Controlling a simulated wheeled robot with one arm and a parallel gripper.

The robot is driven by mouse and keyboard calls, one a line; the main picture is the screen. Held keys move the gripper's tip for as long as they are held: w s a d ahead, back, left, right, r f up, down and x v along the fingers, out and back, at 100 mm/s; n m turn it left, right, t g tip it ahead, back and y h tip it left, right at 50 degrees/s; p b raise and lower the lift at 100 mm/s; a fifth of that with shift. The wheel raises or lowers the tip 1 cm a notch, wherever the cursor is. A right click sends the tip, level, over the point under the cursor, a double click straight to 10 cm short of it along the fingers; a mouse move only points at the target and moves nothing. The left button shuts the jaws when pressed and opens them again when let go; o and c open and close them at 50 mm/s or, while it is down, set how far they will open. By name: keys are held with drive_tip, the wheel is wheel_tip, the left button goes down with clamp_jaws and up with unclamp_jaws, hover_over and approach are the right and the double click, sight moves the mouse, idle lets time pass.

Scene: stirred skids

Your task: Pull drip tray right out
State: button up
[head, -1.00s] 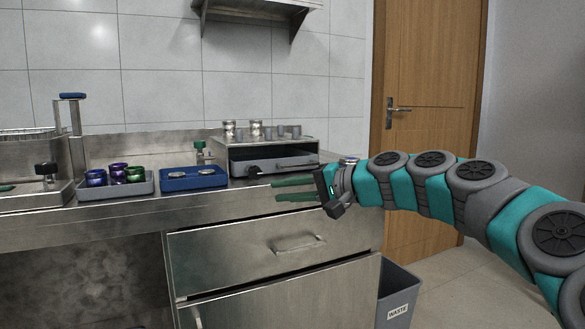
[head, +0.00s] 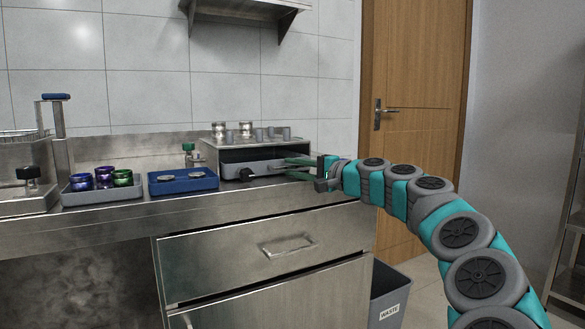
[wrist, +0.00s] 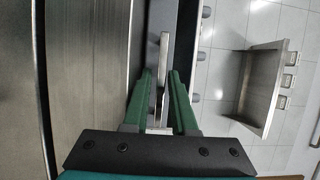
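The drip tray (head: 262,168) is a grey, low tray sitting inside the metal stand (head: 208,152), under its top plate. My gripper holds nothing that I can see.
Metal cups (head: 246,129) and grey cups stand on top of the stand. A blue tray (head: 183,187) and a grey tray with coloured cups (head: 100,195) are to the left on the steel counter (head: 120,217). A waste bin (head: 390,290) stands below right.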

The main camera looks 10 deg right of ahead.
drive_tip(key=shift+w+a, duration=0.25)
drive_tip(key=shift+a, duration=0.05)
drive_tip(key=shift+c, duration=0.2)
clamp_jaws()
idle(1.1)
